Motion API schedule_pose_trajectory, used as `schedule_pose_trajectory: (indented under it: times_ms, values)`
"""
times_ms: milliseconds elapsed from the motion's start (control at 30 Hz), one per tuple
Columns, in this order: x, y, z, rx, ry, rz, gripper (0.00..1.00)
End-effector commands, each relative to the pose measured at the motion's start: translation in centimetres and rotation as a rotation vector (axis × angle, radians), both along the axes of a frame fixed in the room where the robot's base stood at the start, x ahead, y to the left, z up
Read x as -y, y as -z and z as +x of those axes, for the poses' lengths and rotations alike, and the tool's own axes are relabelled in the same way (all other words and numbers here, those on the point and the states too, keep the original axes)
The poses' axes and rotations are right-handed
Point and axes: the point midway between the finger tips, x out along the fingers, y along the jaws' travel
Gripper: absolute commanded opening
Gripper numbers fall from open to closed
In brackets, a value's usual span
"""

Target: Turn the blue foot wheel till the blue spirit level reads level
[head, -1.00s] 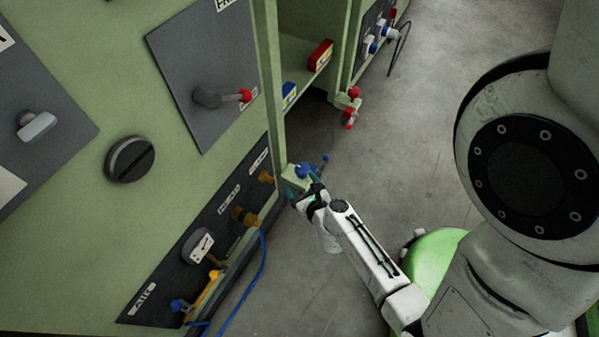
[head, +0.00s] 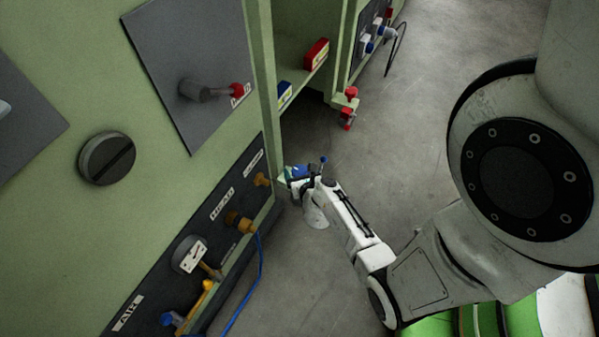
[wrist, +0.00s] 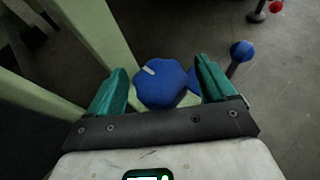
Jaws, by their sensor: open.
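The blue foot wheel (wrist: 163,84) shows in the wrist view with a white mark on its top. It lies between the two green fingers of my gripper (wrist: 162,88), which are open with a finger on each side. I cannot tell whether either finger touches it. A handle with a blue ball (wrist: 242,51) stands just beyond the right finger. In the head view my gripper (head: 300,180) is at the cabinet's lower corner and partly hides the wheel. The blue spirit level (head: 285,94) sits on the shelf edge above; its bubble is too small to read.
A red level (head: 317,54) is farther along the shelf, with a red foot wheel (head: 346,118) below it. A dark panel with an orange fitting (head: 240,222) and a blue hose (head: 259,270) is at the left. Grey floor (head: 420,120) is open to the right.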

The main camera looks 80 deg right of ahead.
Motion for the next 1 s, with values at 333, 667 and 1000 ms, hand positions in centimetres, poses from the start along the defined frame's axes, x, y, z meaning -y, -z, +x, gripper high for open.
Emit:
schedule_pose_trajectory:
  times_ms: [333,667,1000]
  values:
    - [0.26,0.10,0.14,0.000,0.000,0.000,0.83]
    - [0.24,0.09,0.14,0.000,0.000,0.000,0.51]
    - [0.23,0.09,0.13,0.000,-0.001,0.000,0.32]
